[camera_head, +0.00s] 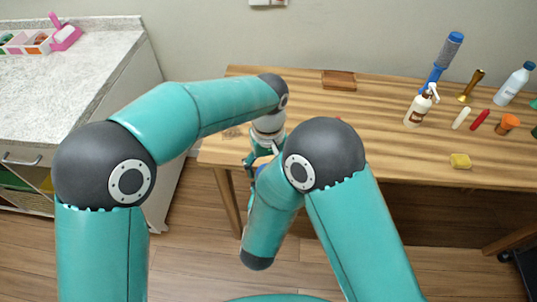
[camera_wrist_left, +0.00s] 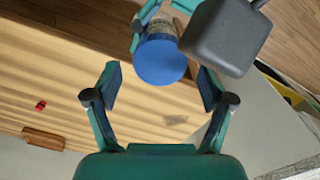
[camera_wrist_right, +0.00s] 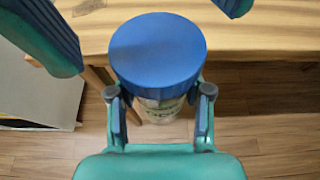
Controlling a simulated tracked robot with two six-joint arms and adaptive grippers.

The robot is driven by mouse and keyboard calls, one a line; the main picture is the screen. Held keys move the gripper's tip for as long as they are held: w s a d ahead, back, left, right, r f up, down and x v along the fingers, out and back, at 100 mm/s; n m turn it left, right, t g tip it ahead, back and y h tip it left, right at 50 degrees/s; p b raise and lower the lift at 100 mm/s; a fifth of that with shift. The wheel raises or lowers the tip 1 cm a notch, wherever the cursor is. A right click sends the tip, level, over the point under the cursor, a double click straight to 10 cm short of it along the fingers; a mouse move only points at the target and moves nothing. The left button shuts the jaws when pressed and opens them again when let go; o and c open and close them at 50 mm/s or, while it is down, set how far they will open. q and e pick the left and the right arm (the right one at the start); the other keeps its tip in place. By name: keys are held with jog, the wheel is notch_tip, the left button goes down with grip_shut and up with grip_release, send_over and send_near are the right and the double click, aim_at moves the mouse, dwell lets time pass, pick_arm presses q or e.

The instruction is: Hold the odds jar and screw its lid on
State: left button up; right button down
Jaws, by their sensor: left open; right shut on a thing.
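The odds jar (camera_wrist_right: 160,108) is clear with a printed label and shows in the right wrist view, below a wide blue lid (camera_wrist_right: 157,50). My right gripper (camera_wrist_right: 158,95) is shut on the jar, one finger on each side under the lid. The lid sits on the jar's top; whether it is screwed tight cannot be told. In the left wrist view my left gripper (camera_wrist_left: 160,74) is open, its fingers spread wide on either side of the lid (camera_wrist_left: 160,61) and apart from it. In the head view my arms mostly hide the jar.
The wooden table (camera_head: 360,110) lies behind the jar. A counter (camera_head: 85,70) is at the left.

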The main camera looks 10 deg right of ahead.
pick_arm(q)
jog(key=shift+f, duration=1)
